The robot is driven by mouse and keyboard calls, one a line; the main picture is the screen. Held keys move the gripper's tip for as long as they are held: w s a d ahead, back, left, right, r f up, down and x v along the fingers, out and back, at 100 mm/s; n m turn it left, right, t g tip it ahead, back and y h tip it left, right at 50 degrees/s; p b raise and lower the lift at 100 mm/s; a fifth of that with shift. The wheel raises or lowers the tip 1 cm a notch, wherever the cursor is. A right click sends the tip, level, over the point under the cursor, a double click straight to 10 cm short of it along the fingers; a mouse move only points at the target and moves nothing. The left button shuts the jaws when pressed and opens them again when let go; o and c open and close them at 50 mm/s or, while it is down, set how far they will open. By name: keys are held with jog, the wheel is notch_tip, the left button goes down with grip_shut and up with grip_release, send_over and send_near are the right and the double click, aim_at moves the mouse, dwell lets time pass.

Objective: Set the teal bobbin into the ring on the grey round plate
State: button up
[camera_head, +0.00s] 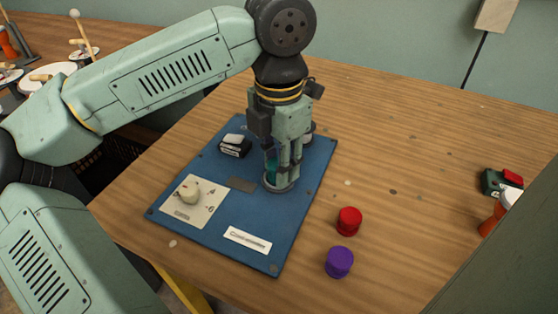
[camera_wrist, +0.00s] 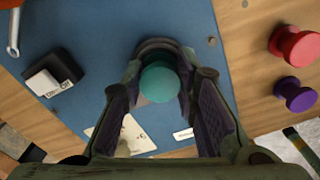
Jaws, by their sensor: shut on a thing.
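The teal bobbin (camera_head: 271,168) is between the fingers of my gripper (camera_head: 284,172), which is shut on it. In the wrist view the round teal top of the bobbin (camera_wrist: 159,83) shows between the two fingertips (camera_wrist: 160,68). The grey round plate (camera_head: 279,187) lies on the blue board, directly below the fingertips. In the wrist view a dark curved rim of it (camera_wrist: 156,45) shows just past the bobbin. The fingers and bobbin hide most of the ring, so I cannot tell whether the bobbin's foot is inside it or just above.
The blue board (camera_head: 215,217) also bears a black-and-white switch (camera_head: 235,146) and a cream dial on a white panel (camera_head: 190,193). A red bobbin (camera_head: 349,221) and a purple bobbin (camera_head: 339,262) stand on the wooden table right of the board. The table's right middle is mostly clear.

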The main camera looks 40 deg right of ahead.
jog(key=o, duration=0.8)
jog(key=shift+o, duration=0.2)
jog(key=shift+r+p, duration=0.45)
jog(key=shift+r, duration=0.15)
notch_tip(320, 180, up, 11)
jog(key=shift+r, duration=0.2)
